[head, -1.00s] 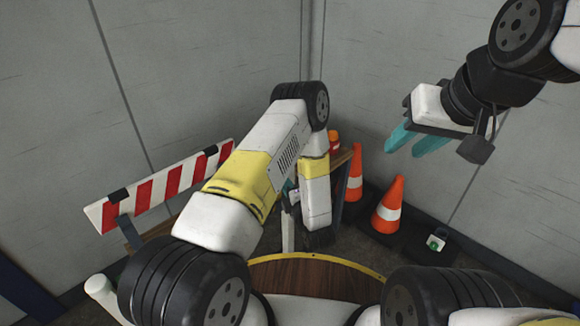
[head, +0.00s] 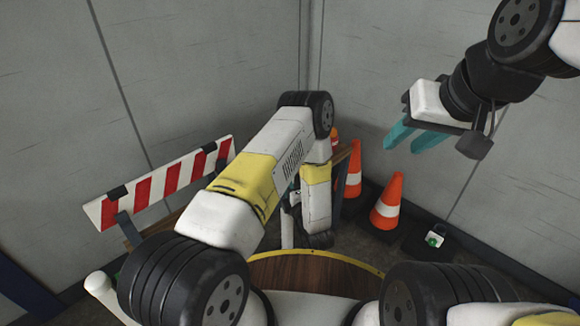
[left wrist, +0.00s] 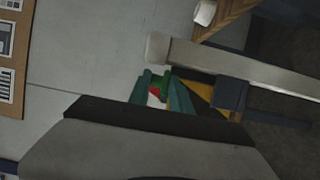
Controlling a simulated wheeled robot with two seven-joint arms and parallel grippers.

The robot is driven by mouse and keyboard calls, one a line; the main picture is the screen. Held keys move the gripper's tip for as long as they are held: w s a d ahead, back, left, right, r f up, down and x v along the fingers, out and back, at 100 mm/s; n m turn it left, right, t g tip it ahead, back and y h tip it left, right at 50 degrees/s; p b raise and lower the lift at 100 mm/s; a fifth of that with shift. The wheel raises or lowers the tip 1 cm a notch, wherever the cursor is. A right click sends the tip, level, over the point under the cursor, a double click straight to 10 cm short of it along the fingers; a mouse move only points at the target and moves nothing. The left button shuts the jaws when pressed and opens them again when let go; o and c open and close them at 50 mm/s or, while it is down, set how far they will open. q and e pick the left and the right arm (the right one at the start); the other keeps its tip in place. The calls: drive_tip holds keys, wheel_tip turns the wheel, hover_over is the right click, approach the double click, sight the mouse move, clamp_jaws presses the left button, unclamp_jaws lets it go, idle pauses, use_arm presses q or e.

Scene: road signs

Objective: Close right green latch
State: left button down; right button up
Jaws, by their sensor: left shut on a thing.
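In the left wrist view the teal fingers of my left gripper (left wrist: 165,90) are closed around a small green piece (left wrist: 160,81), which looks like the green latch. A red and white patch shows between the fingers. Most of the piece is hidden by the fingers, so I cannot tell its exact position. In the head view my left arm covers the left gripper and the latch. My right gripper (head: 403,147) is raised at the upper right, its two teal fingers apart with nothing between them.
A red-and-white striped barrier (head: 160,185) stands at the left. Orange cones (head: 387,203) stand right of my left arm, near a small box with a green button (head: 433,240). A round wooden top with a yellow rim (head: 315,255) is in front. A pale bar (left wrist: 240,70) crosses beside the left gripper.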

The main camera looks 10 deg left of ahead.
use_arm(q)
drive_tip(key=shift+a+r, duration=0.15)
drive_tip(key=shift+a, duration=0.05)
idle(0.5)
drive_tip(key=c, duration=1.4)
unclamp_jaws()
drive_tip(key=shift+o, duration=0.2)
drive_tip(key=shift+d, duration=0.1)
drive_tip(key=v, duration=0.7)
drive_tip(key=shift+s+d, duration=0.2)
drive_tip(key=shift+s, duration=0.1)
